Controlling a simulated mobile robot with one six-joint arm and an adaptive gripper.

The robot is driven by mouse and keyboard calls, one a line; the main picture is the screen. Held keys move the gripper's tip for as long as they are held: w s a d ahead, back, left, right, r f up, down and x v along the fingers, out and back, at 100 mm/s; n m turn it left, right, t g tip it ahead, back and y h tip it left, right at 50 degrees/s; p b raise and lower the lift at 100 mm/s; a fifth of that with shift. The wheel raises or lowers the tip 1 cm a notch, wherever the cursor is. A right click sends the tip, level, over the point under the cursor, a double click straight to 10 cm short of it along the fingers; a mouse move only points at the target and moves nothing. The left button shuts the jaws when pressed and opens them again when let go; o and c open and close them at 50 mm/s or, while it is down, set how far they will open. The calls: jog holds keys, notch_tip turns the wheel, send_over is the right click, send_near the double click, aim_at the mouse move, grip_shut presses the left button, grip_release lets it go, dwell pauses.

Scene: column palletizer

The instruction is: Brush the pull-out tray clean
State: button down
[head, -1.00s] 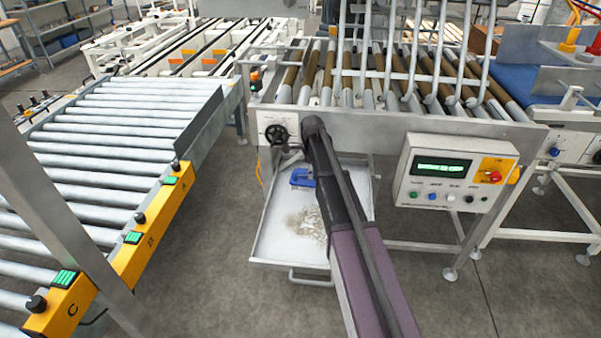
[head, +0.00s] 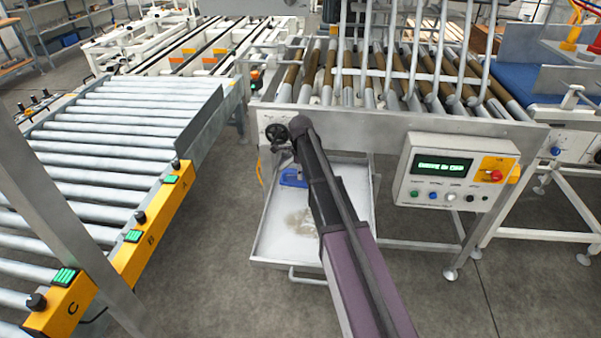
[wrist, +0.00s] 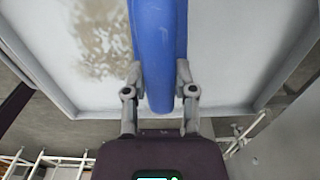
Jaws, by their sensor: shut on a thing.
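The white pull-out tray (head: 274,228) is drawn out below the roller frame in the head view. A brownish patch of dirt (head: 300,220) lies on its floor, partly hidden by my arm. The dirt also shows at upper left in the wrist view (wrist: 98,38). A blue tool (head: 293,178), apparently the brush, is at the back of the tray area. In the wrist view my gripper (wrist: 160,80) is shut on the blue brush's handle (wrist: 160,50), with a finger on each side. The brush's bristles are hidden, so I cannot tell whether they touch the tray.
A roller conveyor (head: 120,130) with yellow button panels stands to the left. A control box (head: 457,170) with a green display hangs on the frame to the right. A handwheel (head: 277,134) is behind the tray. The floor in front is clear.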

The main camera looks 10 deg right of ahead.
aim_at(301, 184)
jog(key=shift+f+b, duration=2.75)
jog(key=shift+f, duration=0.15)
jog(key=shift+f+b, duration=1)
jog(key=shift+s, duration=0.1)
jog(key=shift+s+a+r, duration=0.1)
jog(key=shift+s+a, duration=0.15)
jog(key=shift+s, duration=0.5)
jog(key=shift+s+a+r, duration=0.1)
jog(key=shift+s+a, duration=0.15)
jog(key=shift+s, duration=0.5)
jog(key=shift+s+a+f, duration=0.1)
jog(key=shift+s+a, duration=0.15)
jog(key=shift+s, duration=0.6)
jog(key=shift+s+a+f, duration=0.1)
jog(key=shift+s+a, duration=0.15)
jog(key=shift+s, duration=0.6)
jog(key=shift+s+a+r, duration=0.1)
jog(key=shift+s+a, duration=0.2)
jog(key=shift+s, duration=0.5)
jog(key=shift+s+a, duration=0.25)
jog(key=shift+s, duration=0.55)
